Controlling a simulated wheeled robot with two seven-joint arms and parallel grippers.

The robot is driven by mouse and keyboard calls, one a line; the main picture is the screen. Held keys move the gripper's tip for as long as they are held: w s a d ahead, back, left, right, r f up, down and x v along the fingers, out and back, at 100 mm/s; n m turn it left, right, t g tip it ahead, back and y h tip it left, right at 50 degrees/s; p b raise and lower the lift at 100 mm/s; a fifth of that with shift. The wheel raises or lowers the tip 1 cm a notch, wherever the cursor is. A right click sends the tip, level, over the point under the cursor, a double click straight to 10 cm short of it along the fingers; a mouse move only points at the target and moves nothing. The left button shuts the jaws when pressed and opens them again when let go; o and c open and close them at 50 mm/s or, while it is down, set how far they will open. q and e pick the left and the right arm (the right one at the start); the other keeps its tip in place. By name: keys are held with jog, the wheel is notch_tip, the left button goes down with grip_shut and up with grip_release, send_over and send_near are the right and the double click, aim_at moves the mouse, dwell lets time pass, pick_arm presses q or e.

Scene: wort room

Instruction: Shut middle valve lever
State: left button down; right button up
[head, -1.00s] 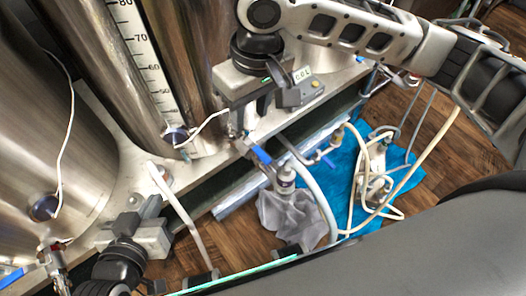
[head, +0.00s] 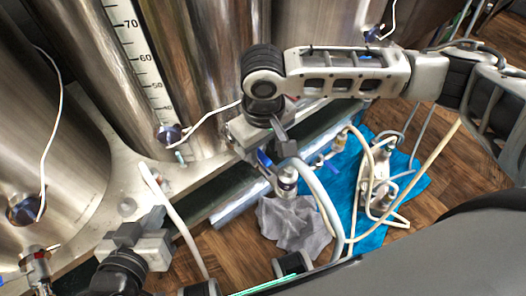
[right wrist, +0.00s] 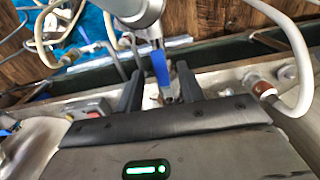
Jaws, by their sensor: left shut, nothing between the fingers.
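The middle valve's blue lever (head: 264,158) shows low in front of the middle tank (head: 205,70), partly hidden by my right gripper (head: 282,143). In the right wrist view the blue lever (right wrist: 160,68) stands between the two dark fingers of my right gripper (right wrist: 158,88). The fingers are apart, with a gap on both sides of the lever. A metal pipe fitting (right wrist: 135,10) joins the lever's far end. My left gripper (head: 150,218) is shut and empty at the lower left, away from the lever.
Another valve (head: 38,262) sits at the left tank's foot. A white hose (head: 175,215) rises near my left gripper. A blue mat (head: 345,185) carries a pump and hoses.

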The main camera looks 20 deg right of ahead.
jog(key=shift+f, duration=0.7)
pick_arm(q)
jog(key=shift+w+d+f, duration=0.1)
jog(key=shift+w+f, duration=0.1)
jog(key=shift+f, duration=0.35)
pick_arm(e)
grip_shut()
pick_arm(q)
jog(key=shift+r, duration=0.15)
jog(key=shift+r, duration=0.1)
